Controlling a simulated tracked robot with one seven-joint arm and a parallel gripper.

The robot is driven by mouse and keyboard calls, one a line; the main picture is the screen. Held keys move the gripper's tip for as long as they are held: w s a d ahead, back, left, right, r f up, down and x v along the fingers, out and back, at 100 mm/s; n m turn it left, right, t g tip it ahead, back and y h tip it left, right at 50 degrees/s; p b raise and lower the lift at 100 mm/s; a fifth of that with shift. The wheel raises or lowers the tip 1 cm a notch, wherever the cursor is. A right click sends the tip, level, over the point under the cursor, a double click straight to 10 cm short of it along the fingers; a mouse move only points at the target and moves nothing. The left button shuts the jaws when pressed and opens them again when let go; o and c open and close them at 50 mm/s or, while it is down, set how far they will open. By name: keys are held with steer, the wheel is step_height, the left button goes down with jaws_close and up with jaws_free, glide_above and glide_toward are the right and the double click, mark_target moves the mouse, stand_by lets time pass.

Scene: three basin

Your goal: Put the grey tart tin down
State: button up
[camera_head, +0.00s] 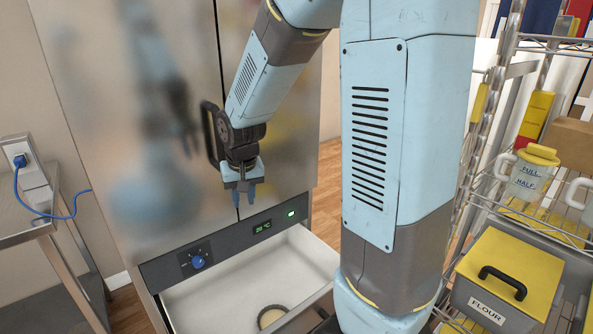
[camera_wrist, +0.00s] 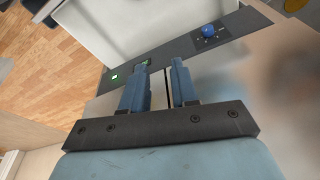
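A small round thing (camera_head: 271,317) with a greyish rim and a cream middle lies in the open white drawer (camera_head: 215,299), near the bottom edge of the head view. It may be the grey tart tin, but it is cut off by the frame and I cannot be sure. My gripper (camera_head: 244,201) hangs above the drawer, in front of the steel cabinet doors. In the wrist view its two blue fingers (camera_wrist: 159,66) stand apart with nothing between them. The wrist view shows part of the drawer but no tin.
A steel table (camera_head: 30,222) stands at the left. A wire rack at the right holds a yellow-lidded flour bin (camera_head: 509,271) and a measuring jug (camera_head: 530,173).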

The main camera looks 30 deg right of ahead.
steer(key=s+d+r+t, duration=0.1)
steer(key=s+d+r, duration=0.1)
steer(key=s+r, duration=0.5)
steer(key=s+d+r+n+t, duration=0.1)
steer(key=s+d+r+t, duration=0.1)
steer(key=s+r, duration=0.6)
steer(key=s, duration=0.5)
steer(key=shift+d+r, duration=0.3)
steer(key=shift+d, duration=0.05)
steer(key=shift+s, duration=0.1)
steer(key=shift+c, duration=0.4)
